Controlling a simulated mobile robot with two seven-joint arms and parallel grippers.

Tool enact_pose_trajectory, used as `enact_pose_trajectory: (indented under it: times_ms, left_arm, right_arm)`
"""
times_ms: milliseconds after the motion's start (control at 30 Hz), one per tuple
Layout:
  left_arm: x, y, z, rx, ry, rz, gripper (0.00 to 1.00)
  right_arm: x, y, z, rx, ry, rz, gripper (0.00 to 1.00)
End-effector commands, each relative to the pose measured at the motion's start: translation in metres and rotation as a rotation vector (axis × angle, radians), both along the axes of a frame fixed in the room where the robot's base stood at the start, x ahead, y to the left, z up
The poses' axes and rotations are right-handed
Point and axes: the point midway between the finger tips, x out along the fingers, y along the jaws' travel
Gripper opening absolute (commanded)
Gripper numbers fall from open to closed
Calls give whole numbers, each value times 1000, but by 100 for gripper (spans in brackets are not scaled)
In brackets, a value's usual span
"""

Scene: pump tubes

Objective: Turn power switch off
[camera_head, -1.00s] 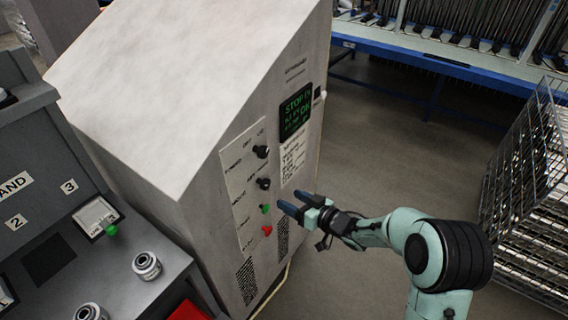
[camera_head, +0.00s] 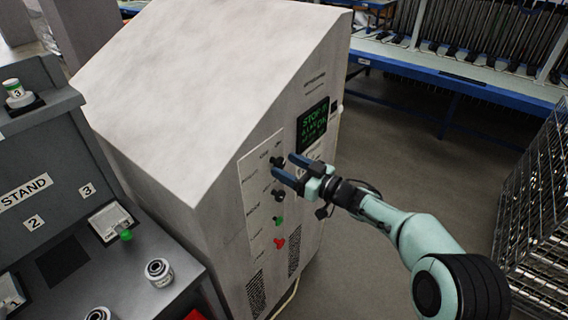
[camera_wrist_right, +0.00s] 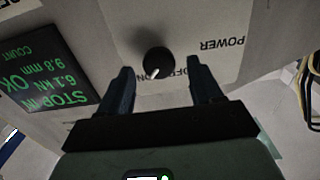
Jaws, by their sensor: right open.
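The power switch is a black round knob (camera_wrist_right: 158,63) with a white pointer mark, on a light panel marked POWER in the right wrist view. It also shows in the head view (camera_head: 277,161) as the top knob in a column. My right gripper (camera_wrist_right: 158,80) is open, its two dark fingers on either side of the knob in that view. In the head view the right gripper (camera_head: 285,167) is at the panel, by the top knob. I cannot tell whether the fingers touch it. My left gripper is not in view.
Below are a second black knob (camera_head: 279,195), a green button (camera_head: 278,221) and a red button (camera_head: 279,242). A dark screen (camera_head: 313,125) with green text sits above right. A grey stand (camera_head: 100,225) is at left, wire racks (camera_head: 535,190) at right. Floor between is clear.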

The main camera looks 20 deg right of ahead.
Motion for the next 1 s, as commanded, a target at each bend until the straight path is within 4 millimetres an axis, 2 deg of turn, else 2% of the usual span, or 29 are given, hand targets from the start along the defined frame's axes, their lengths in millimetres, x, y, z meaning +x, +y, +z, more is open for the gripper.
enact_pose_trajectory:
  times_ms: [200,500,667,700,1000]
  left_arm:
    - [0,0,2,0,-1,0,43]
    - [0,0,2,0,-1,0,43]
    - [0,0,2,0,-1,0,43]
    - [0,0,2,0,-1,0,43]
    - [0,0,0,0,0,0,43]
  right_arm:
    - [14,11,-1,-2,1,-1,65]
    - [16,12,0,-1,1,-2,65]
    - [16,12,0,-1,1,-2,13]
    - [16,11,0,-1,1,-2,10]
    - [15,11,-1,-24,-18,-1,10]
